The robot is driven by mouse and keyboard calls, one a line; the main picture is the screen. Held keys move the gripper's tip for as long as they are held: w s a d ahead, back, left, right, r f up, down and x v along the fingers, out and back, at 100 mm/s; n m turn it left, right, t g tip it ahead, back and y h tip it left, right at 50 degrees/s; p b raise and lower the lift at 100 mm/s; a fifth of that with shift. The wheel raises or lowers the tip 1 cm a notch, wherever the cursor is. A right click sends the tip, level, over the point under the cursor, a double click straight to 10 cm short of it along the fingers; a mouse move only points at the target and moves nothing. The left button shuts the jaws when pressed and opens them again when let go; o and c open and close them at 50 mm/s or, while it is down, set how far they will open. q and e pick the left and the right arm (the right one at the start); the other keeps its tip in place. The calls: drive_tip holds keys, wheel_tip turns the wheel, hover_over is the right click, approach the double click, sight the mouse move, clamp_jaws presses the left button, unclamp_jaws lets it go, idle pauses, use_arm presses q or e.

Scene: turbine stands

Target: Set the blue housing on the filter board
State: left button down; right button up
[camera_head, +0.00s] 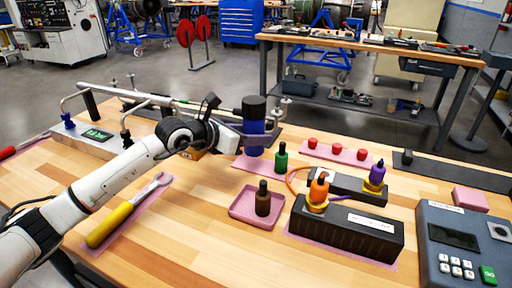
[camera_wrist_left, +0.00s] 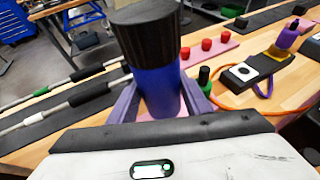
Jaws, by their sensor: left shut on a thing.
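The blue housing (camera_head: 254,136), a dark blue cylinder with a ribbed black cap, is upright in my left gripper (camera_head: 246,142). In the left wrist view the housing (camera_wrist_left: 158,92) stands between the two fingers, which press on its sides. Its lower end is above the table; the exact gap is hard to tell. A pink board (camera_head: 245,164) lies below and behind it, partly hidden. Another pink board (camera_head: 338,157) carries red caps (camera_head: 337,146). I cannot tell which board is the filter board. My right gripper is not in view.
A green bottle (camera_head: 281,158) stands close right of the housing. A dark brown bottle (camera_head: 263,199) stands in a pink tray (camera_head: 243,206). Black boxes with orange (camera_head: 319,188) and purple (camera_head: 377,174) connectors stand at right. A yellow-handled wrench (camera_head: 112,223) lies front left.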

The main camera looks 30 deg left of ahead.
sight(247, 148)
use_arm(q)
drive_tip(key=shift+w+f, duration=0.1)
drive_tip(key=shift+f, duration=1.85)
drive_tip(key=shift+f, duration=0.2)
drive_tip(key=c, duration=0.9)
unclamp_jaws()
drive_tip(key=shift+c, duration=0.2)
drive_tip(key=shift+r, duration=0.15)
drive_tip(key=b+v, duration=0.1)
drive_tip(key=v, duration=1.1)
drive_tip(key=shift+b, duration=0.3)
